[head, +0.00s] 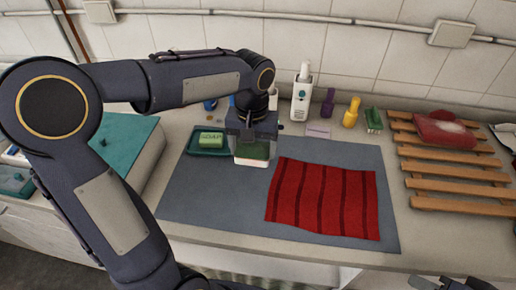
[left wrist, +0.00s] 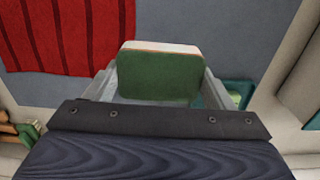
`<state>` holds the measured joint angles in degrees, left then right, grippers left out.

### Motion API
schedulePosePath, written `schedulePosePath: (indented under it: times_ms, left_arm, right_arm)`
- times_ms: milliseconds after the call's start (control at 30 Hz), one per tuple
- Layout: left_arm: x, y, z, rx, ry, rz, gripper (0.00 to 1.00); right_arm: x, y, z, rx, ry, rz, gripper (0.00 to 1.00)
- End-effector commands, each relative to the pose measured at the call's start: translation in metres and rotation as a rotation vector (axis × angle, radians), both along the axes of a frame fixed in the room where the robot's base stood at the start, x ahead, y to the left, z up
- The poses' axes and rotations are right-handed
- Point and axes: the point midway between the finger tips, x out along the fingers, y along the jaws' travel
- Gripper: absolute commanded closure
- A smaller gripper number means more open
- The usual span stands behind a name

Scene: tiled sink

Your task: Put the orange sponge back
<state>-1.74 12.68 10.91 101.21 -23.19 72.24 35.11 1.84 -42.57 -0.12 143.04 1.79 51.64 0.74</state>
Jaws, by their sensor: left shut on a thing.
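My left gripper (head: 252,140) is shut on a block-shaped sponge (head: 252,151) with a green face and a pale side, over the grey-blue mat (head: 215,200). In the left wrist view the sponge (left wrist: 160,78) sits between the two fingers (left wrist: 160,85), green face toward the camera, with a pale layer and a thin orange line at its far edge. I cannot tell whether it touches the mat. No other plainly orange sponge shows. Part of what looks like my right gripper (head: 448,283) shows at the bottom right edge; its jaws are unclear.
A teal dish (head: 194,151) with green soap (head: 211,140) stands left of the sponge. A red striped cloth (head: 322,200) lies on the mat. Bottles (head: 301,100) and a brush (head: 373,120) stand along the wall. A wooden rack (head: 450,187) is at right, with a red item (head: 440,130).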

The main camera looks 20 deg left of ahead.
Motion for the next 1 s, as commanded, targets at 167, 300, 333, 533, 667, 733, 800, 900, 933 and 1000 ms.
schedulePosePath:
  times_ms: [167, 300, 333, 533, 667, 733, 800, 900, 933, 1000]
  left_arm:
    - [0.043, 0.018, -0.017, -0.001, 0.006, 0.005, 0.45]
    - [0.068, 0.028, -0.043, -0.001, 0.008, 0.005, 0.45]
    - [0.072, 0.030, -0.049, -0.002, 0.007, 0.005, 0.45]
    - [0.092, 0.037, -0.074, -0.001, 0.002, 0.005, 0.45]
    - [0.097, 0.039, -0.080, -0.001, 0.000, 0.004, 0.45]
    - [0.101, 0.041, -0.085, 0.000, 0.001, 0.004, 0.45]
    - [0.101, 0.041, -0.095, -0.001, 0.003, 0.004, 0.45]
    - [0.100, 0.041, -0.110, -0.001, 0.003, 0.003, 0.45]
    - [0.100, 0.041, -0.113, 0.000, 0.003, 0.003, 0.45]
    - [0.101, 0.041, -0.116, -0.001, 0.000, 0.003, 0.45]
  right_arm:
    - [0.000, 0.000, 0.018, 0.000, 0.000, 0.000, 0.64]
    - [0.000, 0.000, 0.025, 0.000, 0.000, 0.000, 0.64]
    - [0.000, 0.000, 0.026, 0.000, 0.000, 0.000, 0.64]
    - [0.000, 0.000, 0.032, 0.000, 0.000, 0.000, 0.64]
    - [0.000, 0.000, 0.033, 0.000, 0.000, 0.000, 0.64]
    - [0.000, 0.000, 0.034, 0.000, 0.000, 0.000, 0.64]
    - [0.000, 0.000, 0.036, 0.000, 0.000, 0.000, 0.64]
    - [0.000, 0.000, 0.038, 0.000, 0.000, 0.000, 0.64]
    - [0.000, 0.000, 0.038, 0.000, 0.000, 0.000, 0.64]
    - [0.000, 0.000, 0.038, 0.000, 0.000, 0.000, 0.64]
